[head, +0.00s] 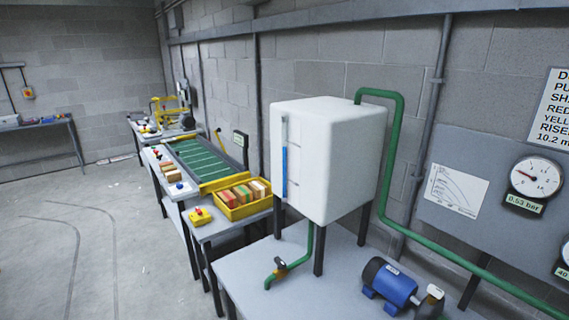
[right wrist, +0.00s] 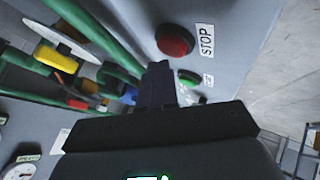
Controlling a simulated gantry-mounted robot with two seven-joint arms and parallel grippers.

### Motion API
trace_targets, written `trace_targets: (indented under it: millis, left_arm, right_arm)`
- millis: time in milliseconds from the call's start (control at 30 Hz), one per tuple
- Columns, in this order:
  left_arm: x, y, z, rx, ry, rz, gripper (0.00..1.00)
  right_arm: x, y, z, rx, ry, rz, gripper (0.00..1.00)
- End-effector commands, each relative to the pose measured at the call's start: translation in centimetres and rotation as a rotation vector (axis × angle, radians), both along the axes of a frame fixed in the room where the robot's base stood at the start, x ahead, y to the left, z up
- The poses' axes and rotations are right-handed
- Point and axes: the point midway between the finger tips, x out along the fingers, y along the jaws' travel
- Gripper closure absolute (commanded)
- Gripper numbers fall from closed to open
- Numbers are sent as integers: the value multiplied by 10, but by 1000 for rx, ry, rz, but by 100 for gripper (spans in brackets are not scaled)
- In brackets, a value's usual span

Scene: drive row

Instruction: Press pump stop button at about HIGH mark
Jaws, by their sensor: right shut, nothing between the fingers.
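The red stop button (right wrist: 174,40) sits on a grey panel at the top of the right wrist view, beside a white STOP label (right wrist: 205,40). A green button (right wrist: 189,78) is below it, partly behind my gripper. My right gripper (right wrist: 158,72) is shut and empty, its tips just below the red button in the picture; I cannot tell the gap in depth. In the head view the white tank (head: 340,150) has a sight tube (head: 284,130) with a blue column (head: 284,172) reaching a little above mid-height. The HIGH mark is not readable. My left gripper is not in view.
A blue pump (head: 390,285) stands on the grey table (head: 310,275) with green pipes (head: 396,165) around the tank. A gauge (head: 536,177) above a 0.53 bar display is on the wall panel. A yellow crate (head: 242,208) of blocks stands left of the tank.

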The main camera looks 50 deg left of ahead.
Motion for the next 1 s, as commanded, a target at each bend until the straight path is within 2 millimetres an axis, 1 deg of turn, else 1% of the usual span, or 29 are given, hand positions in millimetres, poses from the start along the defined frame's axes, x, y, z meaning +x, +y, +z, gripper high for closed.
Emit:
trace_targets:
  millis: [333,667,1000]
  left_arm:
    - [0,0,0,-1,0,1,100]
    - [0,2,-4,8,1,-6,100]
    - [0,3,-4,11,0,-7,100]
  right_arm:
    - [0,0,-1,0,0,0,100]
    - [0,0,-9,0,0,0,100]
    - [0,0,-9,0,0,0,100]
